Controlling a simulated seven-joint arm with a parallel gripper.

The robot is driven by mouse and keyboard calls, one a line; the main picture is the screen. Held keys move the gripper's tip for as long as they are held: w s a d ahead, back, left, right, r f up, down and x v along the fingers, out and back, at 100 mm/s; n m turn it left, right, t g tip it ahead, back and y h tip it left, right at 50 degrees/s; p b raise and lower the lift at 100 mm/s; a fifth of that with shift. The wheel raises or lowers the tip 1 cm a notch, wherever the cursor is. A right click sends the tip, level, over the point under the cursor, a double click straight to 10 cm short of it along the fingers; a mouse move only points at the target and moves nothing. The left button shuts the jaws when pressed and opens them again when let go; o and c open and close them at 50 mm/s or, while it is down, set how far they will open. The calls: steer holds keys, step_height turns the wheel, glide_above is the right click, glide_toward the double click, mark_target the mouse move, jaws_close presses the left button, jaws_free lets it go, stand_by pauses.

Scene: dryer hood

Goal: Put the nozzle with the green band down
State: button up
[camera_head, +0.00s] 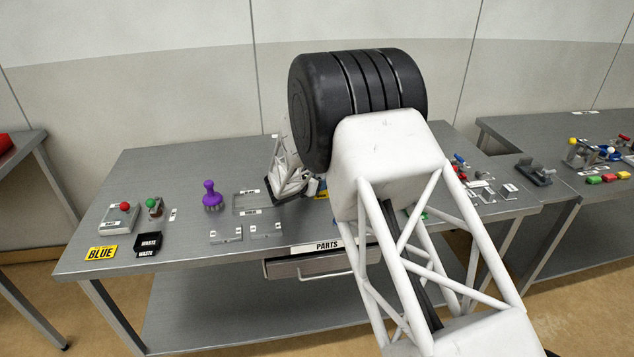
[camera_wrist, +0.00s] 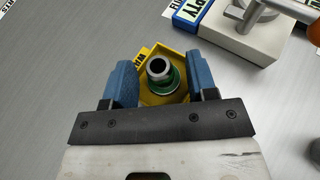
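The nozzle with the green band (camera_wrist: 160,72) has a grey metal ring on top and shows in the wrist view. It appears to stand upright on a yellow holder (camera_wrist: 150,97) with a partly hidden label. My gripper (camera_wrist: 164,80) has its two blue fingers on either side of the nozzle. Yellow shows in the gaps between the fingers and the nozzle, so the gripper looks open around it. In the head view my arm hides the nozzle and the fingertips. A small bit of the yellow holder (camera_head: 321,190) shows beside my arm.
In the wrist view, a pale block with a metal post (camera_wrist: 240,35) stands close at upper right, beside a blue labelled piece (camera_wrist: 190,12). The grey table (camera_head: 180,190) also holds a purple-handled tool (camera_head: 212,196), a red-button box (camera_head: 122,216) and a black waste tray (camera_head: 148,243).

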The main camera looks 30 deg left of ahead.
steer(key=shift+s+r, duration=0.1)
steer(key=shift+r, duration=0.05)
steer(key=v, duration=1.2)
stand_by(1.0)
